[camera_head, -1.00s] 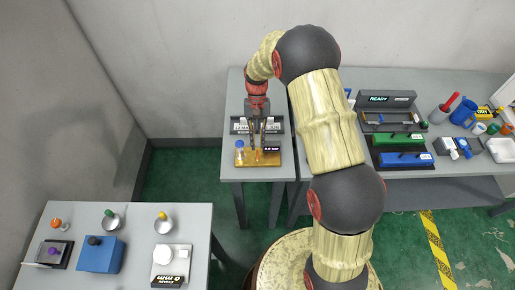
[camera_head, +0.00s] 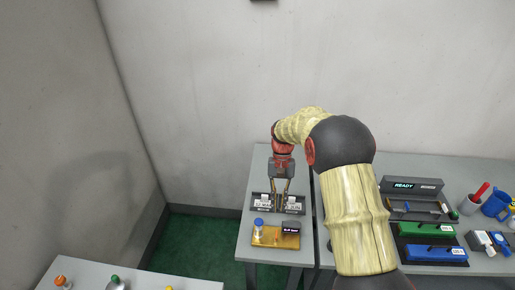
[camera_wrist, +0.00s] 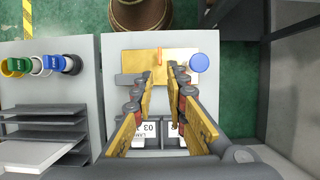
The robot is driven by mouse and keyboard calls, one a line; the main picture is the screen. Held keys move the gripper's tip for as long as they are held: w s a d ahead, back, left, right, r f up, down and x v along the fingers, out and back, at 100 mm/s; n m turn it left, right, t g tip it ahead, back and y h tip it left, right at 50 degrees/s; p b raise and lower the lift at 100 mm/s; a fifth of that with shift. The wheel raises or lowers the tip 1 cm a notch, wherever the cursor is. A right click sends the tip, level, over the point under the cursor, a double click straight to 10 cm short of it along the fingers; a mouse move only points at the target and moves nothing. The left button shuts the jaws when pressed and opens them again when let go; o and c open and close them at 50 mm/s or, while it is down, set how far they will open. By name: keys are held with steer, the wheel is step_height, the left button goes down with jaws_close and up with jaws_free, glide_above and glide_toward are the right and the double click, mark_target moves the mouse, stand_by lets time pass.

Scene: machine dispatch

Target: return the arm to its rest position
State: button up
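My gripper (camera_head: 281,203) hangs downward over the small table at the back, above the dark rack (camera_head: 264,208) with white labels. In the wrist view my gripper (camera_wrist: 160,80) shows two gold fingers set apart with nothing between their tips. My arm reaches from the lower right and bends down to the gripper. A brass plate (camera_head: 268,241) lies in front of the rack. A blue-capped vial (camera_head: 258,228) stands on its left part; its cap also shows in the wrist view (camera_wrist: 199,62). A small orange piece (camera_wrist: 160,57) stands on the plate.
The right table holds a grey station reading READY (camera_head: 404,185), a green block (camera_head: 428,229), a blue block (camera_head: 432,254), a blue mug (camera_head: 495,205) and other items. Another table edge (camera_head: 140,272) shows at the lower left. Walls stand behind and left.

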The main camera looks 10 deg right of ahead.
steer(key=s+r+n+t+b, duration=0.1)
steer(key=s+r+t+b, duration=0.2)
steer(key=s, duration=0.6)
steer(key=s+a+r+n+t+b, duration=0.1)
steer(key=s+r+t+b, duration=0.2)
steer(key=s, duration=0.6)
steer(key=s+r+n+t+h+b, duration=0.1)
steer(key=s+r+t+b, duration=0.2)
steer(key=s, duration=0.7)
step_height(320, 180, up, 3)
steer(key=b, duration=0.3)
steer(key=shift+a+t, duration=0.25)
steer(key=shift+t, duration=0.15)
steer(key=shift+f, duration=0.1)
